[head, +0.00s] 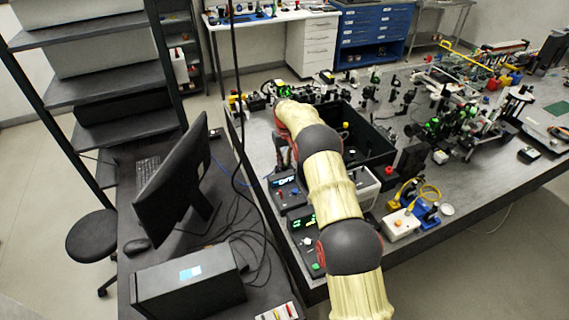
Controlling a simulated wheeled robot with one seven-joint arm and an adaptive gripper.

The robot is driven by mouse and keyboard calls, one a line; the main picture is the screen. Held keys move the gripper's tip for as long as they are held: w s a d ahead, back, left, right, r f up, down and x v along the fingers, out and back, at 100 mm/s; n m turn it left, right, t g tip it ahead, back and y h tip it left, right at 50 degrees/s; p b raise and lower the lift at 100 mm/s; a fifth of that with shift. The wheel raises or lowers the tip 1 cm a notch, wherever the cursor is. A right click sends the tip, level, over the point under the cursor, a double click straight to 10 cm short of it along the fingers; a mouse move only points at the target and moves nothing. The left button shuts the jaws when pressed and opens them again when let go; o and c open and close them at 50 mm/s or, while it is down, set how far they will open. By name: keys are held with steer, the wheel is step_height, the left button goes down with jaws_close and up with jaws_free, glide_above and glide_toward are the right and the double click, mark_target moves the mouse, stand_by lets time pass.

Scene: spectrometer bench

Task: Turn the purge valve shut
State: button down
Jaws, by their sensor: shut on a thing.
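My arm reaches from the bottom of the head view up to the left part of the dark optical bench (404,262). It bends down at its far end. My gripper (282,156) is small and dark there, low at the bench's left side, and mostly hidden by my own arm. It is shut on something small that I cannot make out. I cannot pick out the purge valve; the area around the gripper is too small and partly covered.
An open black enclosure (376,143) stands right of the arm. A monitor (172,172) and loose black cables are at the left. Optics crowd the bench's far right.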

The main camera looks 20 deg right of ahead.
steer(key=shift+w+r, duration=0.1)
stand_by(0.3)
steer(key=c, duration=1.8)
jaws_free()
steer(key=shift+o, duration=0.2)
step_height(320, 180, up, 12)
